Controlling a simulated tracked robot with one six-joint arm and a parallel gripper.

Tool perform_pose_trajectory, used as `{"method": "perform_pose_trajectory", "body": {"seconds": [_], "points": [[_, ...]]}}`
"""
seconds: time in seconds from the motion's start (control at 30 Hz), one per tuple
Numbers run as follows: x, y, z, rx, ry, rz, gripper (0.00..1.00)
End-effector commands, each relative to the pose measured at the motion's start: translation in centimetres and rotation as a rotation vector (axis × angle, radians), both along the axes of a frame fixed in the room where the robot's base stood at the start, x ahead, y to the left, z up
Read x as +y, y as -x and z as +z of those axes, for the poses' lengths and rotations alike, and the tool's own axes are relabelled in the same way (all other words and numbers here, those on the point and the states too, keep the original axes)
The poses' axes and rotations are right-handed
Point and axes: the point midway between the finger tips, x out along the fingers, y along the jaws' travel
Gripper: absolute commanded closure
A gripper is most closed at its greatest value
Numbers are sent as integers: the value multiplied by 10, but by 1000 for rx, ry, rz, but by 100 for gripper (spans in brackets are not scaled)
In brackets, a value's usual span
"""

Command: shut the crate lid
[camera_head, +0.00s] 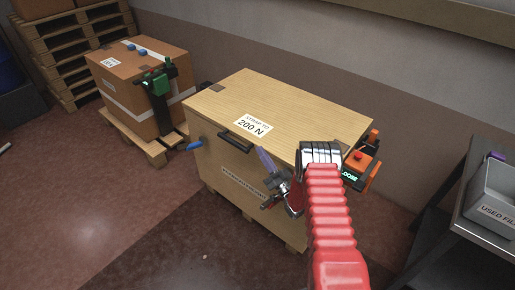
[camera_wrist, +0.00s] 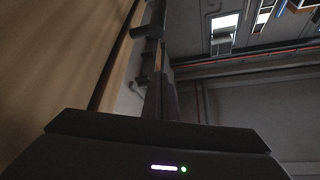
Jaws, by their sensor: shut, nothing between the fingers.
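The crate (camera_head: 222,165) is a pale wooden box standing on a pallet in the middle of the head view. Its lid (camera_head: 300,105) appears to lie flat across the top, with no clear gap visible along the front edge. A "STRAP TO 200 N" label is on the lid, and a black handle (camera_head: 236,142) sits at its front edge. My gripper (camera_head: 276,190) is shut and empty, close in front of the crate's front face, below the lid edge. In the wrist view, a wooden surface fills the left side beside the dark fingers (camera_wrist: 158,90). Whether they touch it cannot be told.
A strapped cardboard box (camera_head: 135,85) with a green-and-black tool stands on a pallet at left. An orange device (camera_head: 360,165) is at the crate's right end. A grey bin (camera_head: 495,200) sits on a dark table at right. The floor at front left is clear.

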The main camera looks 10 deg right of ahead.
Motion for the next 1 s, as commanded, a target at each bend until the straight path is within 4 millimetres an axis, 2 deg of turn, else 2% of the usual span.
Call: {"method": "perform_pose_trajectory", "body": {"seconds": [0.1, 0.33, 0.87, 1.0], "points": [[-11, 11, -11, 1, 0, -3, 100], [-20, 23, -21, 1, 0, -3, 100], [-17, 23, -22, -1, 0, 3, 100], [-14, 22, -17, 2, -3, 20, 100]]}}
